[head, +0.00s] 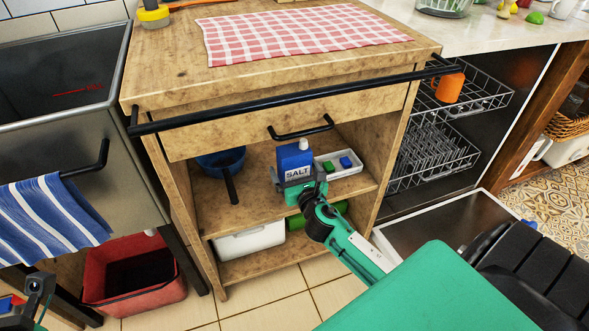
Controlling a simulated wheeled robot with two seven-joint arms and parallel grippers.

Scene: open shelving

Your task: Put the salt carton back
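The salt carton (294,158) is blue with a white label reading SALT. It is upright over the upper open shelf (240,213) of the wooden cabinet, below the drawer. My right gripper (296,181) reaches in from the front, with its fingers on either side of the carton's lower part, and appears closed on it. The gripper hides the carton's base, so I cannot tell whether it touches the shelf. My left gripper (39,284) is at the bottom left corner, away from the cabinet; its fingers are too unclear to read.
A blue pan (222,160) is left of the carton, its handle pointing forward. A white tray (345,170) with small blue and green items is close on the right. A white bin (250,241) and a green object (296,221) are below. A black rail (290,98) crosses above.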

